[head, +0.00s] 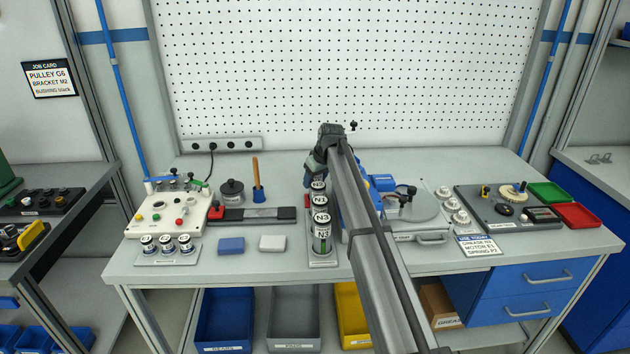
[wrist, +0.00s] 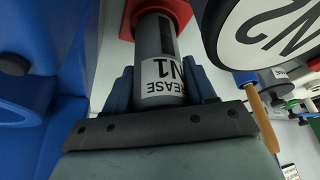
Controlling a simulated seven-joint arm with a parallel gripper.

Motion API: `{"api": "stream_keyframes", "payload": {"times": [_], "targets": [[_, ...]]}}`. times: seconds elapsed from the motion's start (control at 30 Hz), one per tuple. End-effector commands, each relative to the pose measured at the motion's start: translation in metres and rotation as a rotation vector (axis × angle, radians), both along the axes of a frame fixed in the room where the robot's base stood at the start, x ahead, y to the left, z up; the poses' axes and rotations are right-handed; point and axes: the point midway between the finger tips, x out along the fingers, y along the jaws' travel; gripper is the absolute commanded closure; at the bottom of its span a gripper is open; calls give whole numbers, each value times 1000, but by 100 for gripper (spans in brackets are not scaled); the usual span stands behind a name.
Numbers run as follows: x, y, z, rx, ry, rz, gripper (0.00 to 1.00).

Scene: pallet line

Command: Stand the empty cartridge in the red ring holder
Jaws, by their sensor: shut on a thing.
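In the wrist view my gripper (wrist: 160,88) is shut on a grey cartridge (wrist: 155,45), its two fingers on either side. The cartridge carries an upside-down white label reading GREASE N1 and a dark strip along its side. A red ring holder (wrist: 128,22) shows at its far end, around or just behind it; I cannot tell how deep the cartridge sits. In the head view my gripper (head: 318,165) is over the back of the bench, largely covered by my arm, and the held cartridge cannot be made out.
A rack of labelled cartridges (head: 322,230) stands just in front of my gripper. A large round labelled end (wrist: 265,35) is close on the right in the wrist view. Blue (head: 231,245) and white (head: 272,243) blocks lie left of the rack. A wooden-handled tool (head: 257,180) stands behind.

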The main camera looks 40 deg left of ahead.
Motion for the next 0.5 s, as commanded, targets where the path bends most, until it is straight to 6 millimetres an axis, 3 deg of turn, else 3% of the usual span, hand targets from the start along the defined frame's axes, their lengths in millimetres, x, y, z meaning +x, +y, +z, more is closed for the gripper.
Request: {"api": "stream_keyframes", "payload": {"times": [0.43,0.47,0.5], "targets": [[0,0,-7,1,0,0,83],[0,0,-7,0,0,0,43],[0,0,-7,0,0,0,39]]}}
